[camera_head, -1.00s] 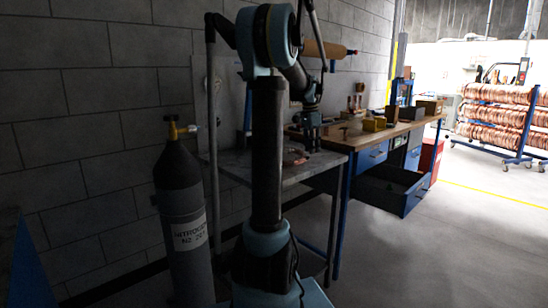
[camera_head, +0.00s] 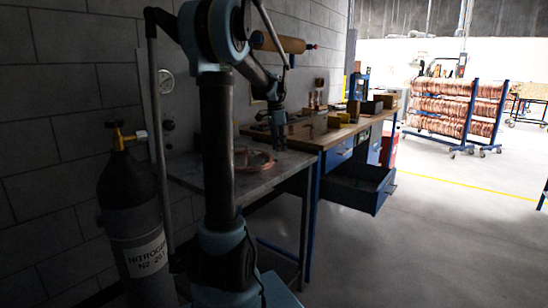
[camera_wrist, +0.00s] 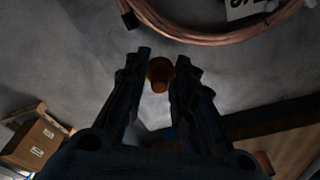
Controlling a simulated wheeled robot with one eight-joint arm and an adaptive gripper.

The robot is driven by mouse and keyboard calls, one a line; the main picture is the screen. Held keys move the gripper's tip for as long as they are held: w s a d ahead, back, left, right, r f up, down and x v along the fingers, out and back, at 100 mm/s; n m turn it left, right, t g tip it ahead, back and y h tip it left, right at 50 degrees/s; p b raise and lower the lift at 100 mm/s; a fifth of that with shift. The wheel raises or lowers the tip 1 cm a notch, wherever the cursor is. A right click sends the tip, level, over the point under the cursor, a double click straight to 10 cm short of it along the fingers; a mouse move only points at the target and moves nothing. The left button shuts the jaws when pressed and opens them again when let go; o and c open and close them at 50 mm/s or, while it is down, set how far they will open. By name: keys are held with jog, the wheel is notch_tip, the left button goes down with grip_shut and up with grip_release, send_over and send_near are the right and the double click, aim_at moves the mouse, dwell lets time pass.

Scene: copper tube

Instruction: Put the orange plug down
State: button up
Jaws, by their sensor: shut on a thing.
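The orange plug (camera_wrist: 159,73) shows in the wrist view between the tips of my gripper's two dark fingers (camera_wrist: 160,88). My gripper is shut on it, over a grey tabletop (camera_wrist: 90,50). In the head view my gripper (camera_head: 278,143) hangs pointing down by the right end of the grey table (camera_head: 200,178). The plug is too small and dark to make out there. I cannot tell whether the plug touches the tabletop.
A copper tube coil (camera_head: 254,160) lies on the grey table; its curve and a white tag show in the wrist view (camera_wrist: 200,38). A wooden workbench (camera_head: 320,137) with an open drawer (camera_head: 358,188) adjoins on the right. A nitrogen cylinder (camera_head: 140,215) stands at left.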

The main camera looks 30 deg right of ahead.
aim_at(279, 161)
jog(key=shift+a+f, duration=0.1)
jog(key=shift+f, duration=2.25)
jog(key=shift+c, duration=0.8)
jog(key=o, duration=0.9)
jog(key=shift+c, duration=0.2)
jog(key=shift+r, duration=0.15)
notch_tip(279, 161, up, 12)
jog(key=a, duration=0.1)
jog(key=shift+a, duration=0.15)
